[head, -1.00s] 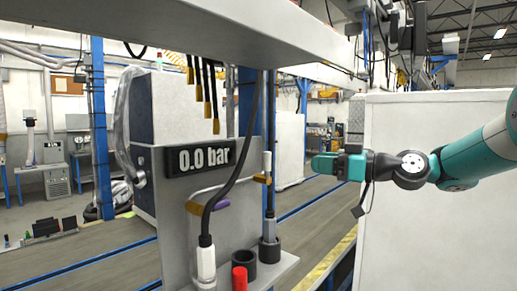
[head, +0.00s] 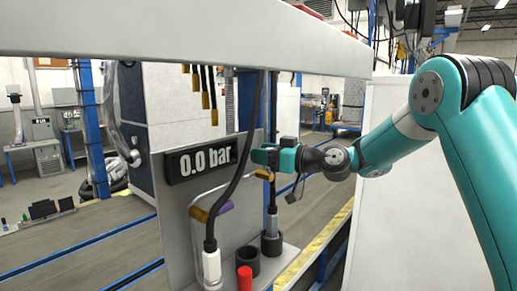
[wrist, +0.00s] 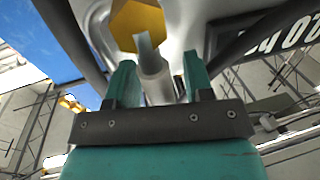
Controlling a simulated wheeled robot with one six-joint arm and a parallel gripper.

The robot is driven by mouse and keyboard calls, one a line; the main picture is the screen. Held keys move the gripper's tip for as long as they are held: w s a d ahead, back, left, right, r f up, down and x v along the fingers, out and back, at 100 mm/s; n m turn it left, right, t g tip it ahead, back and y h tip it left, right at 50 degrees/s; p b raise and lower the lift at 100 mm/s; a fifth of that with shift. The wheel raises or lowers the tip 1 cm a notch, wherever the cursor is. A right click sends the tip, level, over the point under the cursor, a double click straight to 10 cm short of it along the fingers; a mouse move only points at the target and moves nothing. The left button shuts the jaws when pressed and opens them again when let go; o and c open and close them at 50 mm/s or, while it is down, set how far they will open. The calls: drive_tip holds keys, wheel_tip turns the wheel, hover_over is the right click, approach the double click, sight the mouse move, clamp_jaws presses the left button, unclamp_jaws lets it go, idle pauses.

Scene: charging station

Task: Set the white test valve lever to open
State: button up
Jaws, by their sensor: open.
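The white test valve lever (wrist: 156,82) shows in the wrist view as a pale rod between my gripper's two teal fingers. Gaps remain beside it, and whether a finger touches it is not clear. A yellow valve part (wrist: 137,22) lies just beyond it. In the head view the yellow valve part (head: 264,175) sits at the right of the grey panel, and my gripper (head: 262,157) covers the lever above it. My gripper (wrist: 157,75) is open around the lever.
A black hose (head: 240,170) hangs close by. A purple handle (head: 225,208), black cup (head: 246,262) and red cylinder (head: 244,280) are lower. A white beam (head: 180,30) crosses above.

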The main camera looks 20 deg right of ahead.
drive_tip(key=shift+a, duration=0.1)
clamp_jaws()
